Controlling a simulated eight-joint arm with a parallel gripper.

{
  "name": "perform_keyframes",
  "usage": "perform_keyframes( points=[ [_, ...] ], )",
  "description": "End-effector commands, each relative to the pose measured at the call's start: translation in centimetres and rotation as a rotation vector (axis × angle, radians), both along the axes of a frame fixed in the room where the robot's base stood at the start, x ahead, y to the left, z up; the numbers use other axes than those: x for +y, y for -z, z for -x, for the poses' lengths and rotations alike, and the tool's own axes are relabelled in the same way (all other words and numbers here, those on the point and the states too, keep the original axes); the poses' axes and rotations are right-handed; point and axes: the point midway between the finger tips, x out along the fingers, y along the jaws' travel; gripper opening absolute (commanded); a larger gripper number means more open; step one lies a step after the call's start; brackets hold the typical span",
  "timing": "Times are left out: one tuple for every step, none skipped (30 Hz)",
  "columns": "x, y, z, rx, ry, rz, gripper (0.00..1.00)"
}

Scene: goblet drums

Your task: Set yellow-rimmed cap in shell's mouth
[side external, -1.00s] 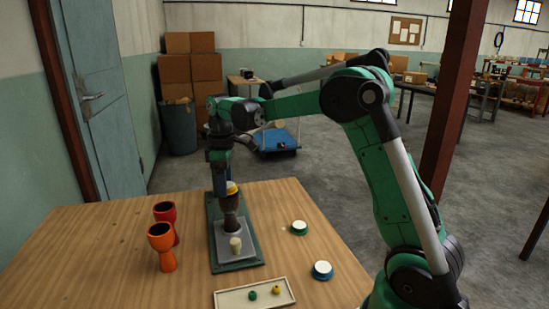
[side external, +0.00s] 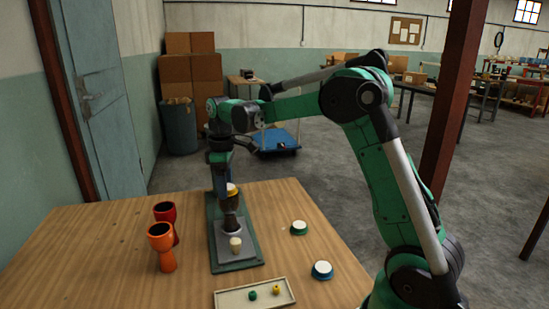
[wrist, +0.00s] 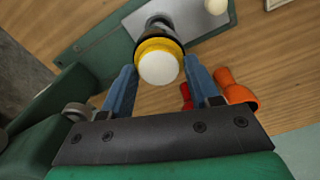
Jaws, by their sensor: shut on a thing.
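The yellow-rimmed cap has a white top and shows in the side view (side external: 232,190) and the wrist view (wrist: 160,66). It is at the mouth of a dark brown goblet-shaped shell (side external: 230,207), which stands upright on a grey plate. Whether the cap is fully down in the mouth or just above it, I cannot tell. My gripper (wrist: 160,75) points down with a blue finger on either side of the cap and is shut on it. In the side view my gripper (side external: 222,182) partly hides the cap.
The grey plate lies on a green base (side external: 240,265) with a cream knob (side external: 235,245). Red (side external: 166,214) and orange (side external: 162,246) goblets stand left. Green-rimmed (side external: 299,228) and blue-rimmed (side external: 322,270) caps lie right.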

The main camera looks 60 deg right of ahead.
Motion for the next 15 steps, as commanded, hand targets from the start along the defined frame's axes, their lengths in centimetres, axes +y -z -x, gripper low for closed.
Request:
perform_keyframes(
  points=[
    [0.00,0.00,0.00,0.000,0.000,0.000,0.07],
    [0.00,0.00,0.00,0.000,0.000,0.000,0.07],
    [0.00,0.00,0.00,0.000,0.000,0.000,0.07],
    [0.00,0.00,0.00,0.000,0.000,0.000,0.07],
    [0.00,0.00,0.00,0.000,0.000,0.000,0.07],
    [0.00,0.00,0.00,0.000,0.000,0.000,0.58],
    [0.00,-0.01,0.00,0.000,0.000,0.000,0.66],
    [0.00,-0.01,0.00,0.000,0.000,0.000,0.75],
    [0.00,-0.01,0.00,0.000,0.000,0.000,0.86],
    [0.00,-0.01,0.00,0.000,0.000,0.000,0.92],
    [0.00,-0.01,0.00,0.000,0.000,0.000,0.92],
    [0.00,-0.01,0.00,0.000,0.000,0.000,0.92],
    [0.00,-0.01,0.00,0.000,0.000,0.000,0.92],
    [0.00,-0.01,0.00,0.000,0.000,0.000,0.92],
    [0.00,-0.01,0.00,0.000,0.000,0.000,0.92]
  ],
)
